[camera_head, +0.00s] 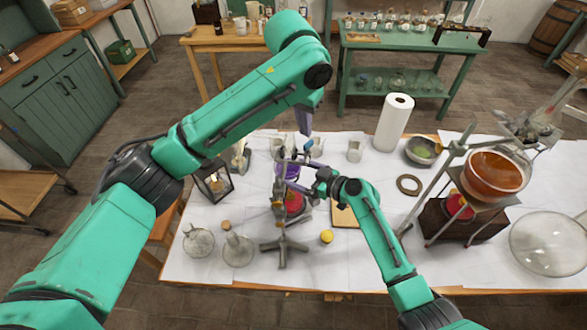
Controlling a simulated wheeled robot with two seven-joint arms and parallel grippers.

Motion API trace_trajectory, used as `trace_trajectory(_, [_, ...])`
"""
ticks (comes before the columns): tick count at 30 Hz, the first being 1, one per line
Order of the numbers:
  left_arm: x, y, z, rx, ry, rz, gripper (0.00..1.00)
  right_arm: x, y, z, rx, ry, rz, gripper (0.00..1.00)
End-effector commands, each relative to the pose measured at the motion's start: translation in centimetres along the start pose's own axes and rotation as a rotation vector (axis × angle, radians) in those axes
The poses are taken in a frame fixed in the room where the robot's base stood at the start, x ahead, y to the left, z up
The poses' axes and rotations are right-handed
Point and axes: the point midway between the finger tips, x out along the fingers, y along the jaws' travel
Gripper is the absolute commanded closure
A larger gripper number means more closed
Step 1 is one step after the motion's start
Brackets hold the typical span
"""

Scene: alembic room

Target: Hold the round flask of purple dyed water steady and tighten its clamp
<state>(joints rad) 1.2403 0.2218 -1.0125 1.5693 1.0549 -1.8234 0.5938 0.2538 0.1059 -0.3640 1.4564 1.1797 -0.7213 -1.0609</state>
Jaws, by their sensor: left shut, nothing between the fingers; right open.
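The round flask of purple dyed water (291,171) is at the middle of the white-covered table, partly hidden by the stand and my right gripper. A metal stand (280,220) with a splayed foot is in front of it. The clamp on the flask is too small and covered to make out clearly. My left gripper (308,147) comes down from above, just right of and above the flask; it is shut and empty. My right gripper (293,184) is open at the stand and the flask's lower right side; I cannot tell whether it touches either.
A lantern (214,182) and two clear flasks (238,250) are at left.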

Motion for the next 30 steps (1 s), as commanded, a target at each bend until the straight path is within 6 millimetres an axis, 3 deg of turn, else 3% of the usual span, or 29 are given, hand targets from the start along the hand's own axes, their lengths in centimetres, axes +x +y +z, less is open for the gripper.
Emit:
trace_trajectory(1, [0.1,0.0,0.0,0.0,0.0,0.0,1.0,0.5,-0.9,0.4,0.004,-0.005,-0.019,0.0])
trace_trajectory(13, [-0.6,2.1,0.2,0.0,0.001,-0.002,1.0,0.5,-0.9,0.4,0.003,-0.006,-0.018,0.0])
trace_trajectory(24, [4.6,2.2,1.6,-0.001,-0.002,0.002,1.0,0.5,-0.9,0.4,0.003,-0.005,-0.018,0.0])
trace_trajectory(30, [5.9,2.2,1.9,0.0,0.0,0.001,1.0,0.5,-0.9,0.4,0.003,-0.005,-0.018,0.0])
